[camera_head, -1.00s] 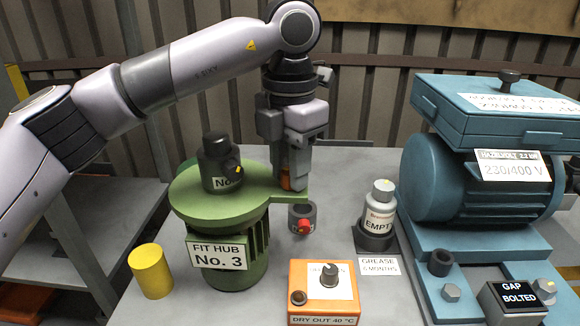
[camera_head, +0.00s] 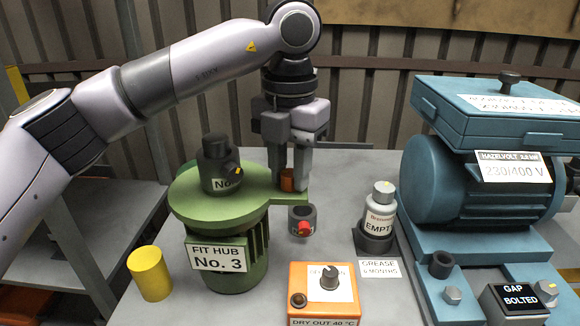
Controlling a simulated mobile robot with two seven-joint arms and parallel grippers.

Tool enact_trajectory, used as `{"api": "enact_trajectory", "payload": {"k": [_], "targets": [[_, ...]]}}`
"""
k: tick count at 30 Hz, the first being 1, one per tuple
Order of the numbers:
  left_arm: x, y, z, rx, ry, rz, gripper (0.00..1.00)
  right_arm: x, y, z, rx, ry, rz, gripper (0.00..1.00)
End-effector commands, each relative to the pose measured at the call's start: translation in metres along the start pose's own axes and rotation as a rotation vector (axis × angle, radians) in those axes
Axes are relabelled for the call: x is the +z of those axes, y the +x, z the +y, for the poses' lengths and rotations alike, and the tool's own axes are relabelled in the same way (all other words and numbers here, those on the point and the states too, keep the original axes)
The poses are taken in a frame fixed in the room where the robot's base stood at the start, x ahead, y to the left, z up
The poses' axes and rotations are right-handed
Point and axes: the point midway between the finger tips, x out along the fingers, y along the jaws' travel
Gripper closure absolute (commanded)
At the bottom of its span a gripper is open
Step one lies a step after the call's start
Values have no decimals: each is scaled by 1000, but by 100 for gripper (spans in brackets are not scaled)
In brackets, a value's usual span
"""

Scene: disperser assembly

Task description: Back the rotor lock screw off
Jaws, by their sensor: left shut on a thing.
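The rotor lock screw, a small orange-brown piece (camera_head: 287,182), stands at the right end of the flat green plate on top of the green motor (camera_head: 228,262) labelled "FIT HUB No. 3". My left gripper (camera_head: 290,180) points straight down from above and is shut on this screw. Its grey fingers hide the sides of the screw, so I cannot tell how far it is threaded in. A dark hub (camera_head: 217,165) with a label "No." stands on the green plate to the left. My right gripper is not in view.
An orange "DRY OUT" box (camera_head: 310,295), a yellow cylinder (camera_head: 150,272) and an "EMPTY" bottle (camera_head: 379,212) stand around. A blue motor (camera_head: 440,185) fills the right.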

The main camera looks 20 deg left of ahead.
Motion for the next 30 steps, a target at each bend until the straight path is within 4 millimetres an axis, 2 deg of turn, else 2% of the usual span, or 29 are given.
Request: {"api": "enact_trajectory", "payload": {"k": [2,3,4,5,14,17,25,30], "targets": [[0,-2,0,0,-1,-3,100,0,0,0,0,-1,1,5],[0,-2,0,0,-1,-3,57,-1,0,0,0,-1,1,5],[0,-2,0,0,-1,-3,47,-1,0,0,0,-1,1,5],[0,-2,0,0,-1,-3,44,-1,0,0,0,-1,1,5],[0,-3,0,0,0,-2,44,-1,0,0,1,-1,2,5],[1,-12,0,-1,0,-4,44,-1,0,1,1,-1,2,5],[0,-56,0,0,-1,-4,44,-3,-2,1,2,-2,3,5],[0,-71,0,-1,-1,-3,44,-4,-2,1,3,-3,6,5]]}}
